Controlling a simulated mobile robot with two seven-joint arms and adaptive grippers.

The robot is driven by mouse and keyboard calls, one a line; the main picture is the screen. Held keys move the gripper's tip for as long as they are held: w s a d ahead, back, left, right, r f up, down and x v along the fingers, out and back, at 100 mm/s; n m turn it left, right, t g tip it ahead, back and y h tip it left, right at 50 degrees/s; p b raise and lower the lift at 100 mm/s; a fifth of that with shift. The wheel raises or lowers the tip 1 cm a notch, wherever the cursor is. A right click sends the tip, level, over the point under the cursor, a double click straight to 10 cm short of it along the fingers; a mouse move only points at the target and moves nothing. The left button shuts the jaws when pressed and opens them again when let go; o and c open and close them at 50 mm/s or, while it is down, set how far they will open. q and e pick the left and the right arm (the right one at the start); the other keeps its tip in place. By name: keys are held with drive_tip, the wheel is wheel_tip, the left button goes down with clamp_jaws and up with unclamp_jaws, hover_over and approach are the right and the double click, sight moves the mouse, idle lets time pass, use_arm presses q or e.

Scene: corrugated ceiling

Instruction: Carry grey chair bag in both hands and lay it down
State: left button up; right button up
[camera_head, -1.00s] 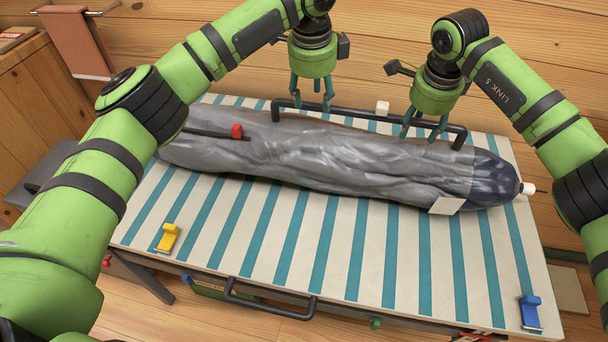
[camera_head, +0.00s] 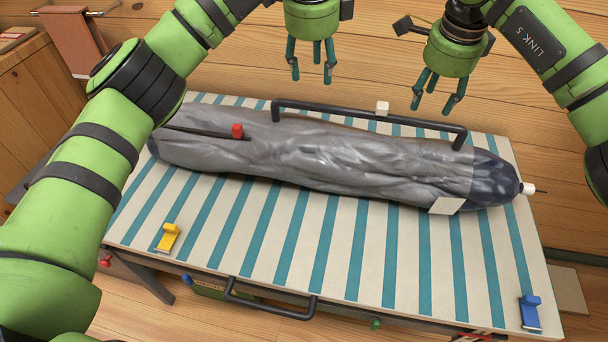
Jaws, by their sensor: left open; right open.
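The grey chair bag (camera_head: 320,156) lies lengthwise across the striped table (camera_head: 265,235), its dark end at the right and a white tag near that end. My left gripper (camera_head: 311,76) is open and empty, above the table's far edge and apart from the bag. My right gripper (camera_head: 436,103) is open and empty, above and behind the right part of the bag, also apart from it. Nothing hides the bag's middle; its left end is close to my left arm in the picture.
A black rail (camera_head: 370,116) runs along the table's far edge behind the bag, and another black handle (camera_head: 268,304) is at the near edge. A yellow clip (camera_head: 168,238) and a blue clip (camera_head: 530,313) sit on the near corners. The table's front half is otherwise clear.

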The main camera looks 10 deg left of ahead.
drive_tip(key=shift+s+r, duration=0.2)
drive_tip(key=shift+r, duration=0.6)
drive_tip(key=shift+s+r, duration=0.15)
drive_tip(key=shift+r, duration=0.6)
